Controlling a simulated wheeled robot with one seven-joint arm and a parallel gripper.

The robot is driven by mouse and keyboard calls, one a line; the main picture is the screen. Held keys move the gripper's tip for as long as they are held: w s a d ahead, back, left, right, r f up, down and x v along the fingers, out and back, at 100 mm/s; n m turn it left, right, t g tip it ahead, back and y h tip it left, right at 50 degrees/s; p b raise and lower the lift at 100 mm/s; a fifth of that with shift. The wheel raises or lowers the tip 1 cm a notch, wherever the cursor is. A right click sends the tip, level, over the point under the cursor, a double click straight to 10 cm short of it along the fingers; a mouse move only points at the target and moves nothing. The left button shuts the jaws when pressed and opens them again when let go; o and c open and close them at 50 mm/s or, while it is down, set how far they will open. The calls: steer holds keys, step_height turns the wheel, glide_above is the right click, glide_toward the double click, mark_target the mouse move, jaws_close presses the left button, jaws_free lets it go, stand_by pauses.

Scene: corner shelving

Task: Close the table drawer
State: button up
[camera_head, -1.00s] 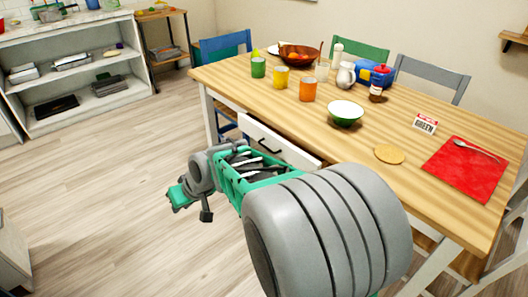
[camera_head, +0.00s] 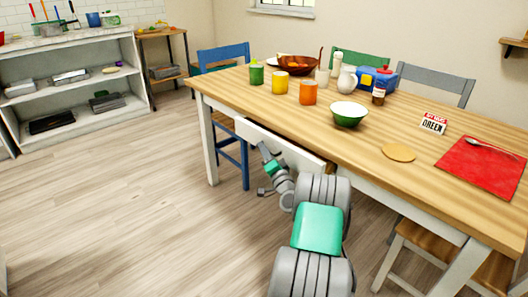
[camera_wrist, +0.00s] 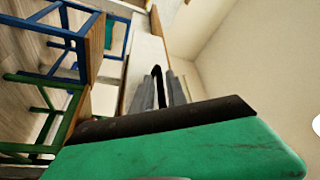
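The table drawer has a white front (camera_head: 258,137) under the long side of the wooden table. The front seems to stand slightly out from the table edge, but my arm hides part of it and I cannot tell how far. In the wrist view the white front (camera_wrist: 147,60) carries a dark curved handle (camera_wrist: 160,88). My gripper (camera_wrist: 163,88) has its two grey fingers apart, one on each side of the handle. I cannot see firm contact with it. In the head view my gripper (camera_head: 264,168) is small and close to the drawer front.
The wooden table (camera_head: 370,165) holds cups, bowls, a red placemat (camera_head: 483,166) and other items. The floor at left is clear.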

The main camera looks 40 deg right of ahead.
steer(key=shift+w+d, duration=0.1)
steer(key=shift+w, duration=0.1)
steer(key=shift+c, duration=0.6)
jaws_close()
stand_by(0.7)
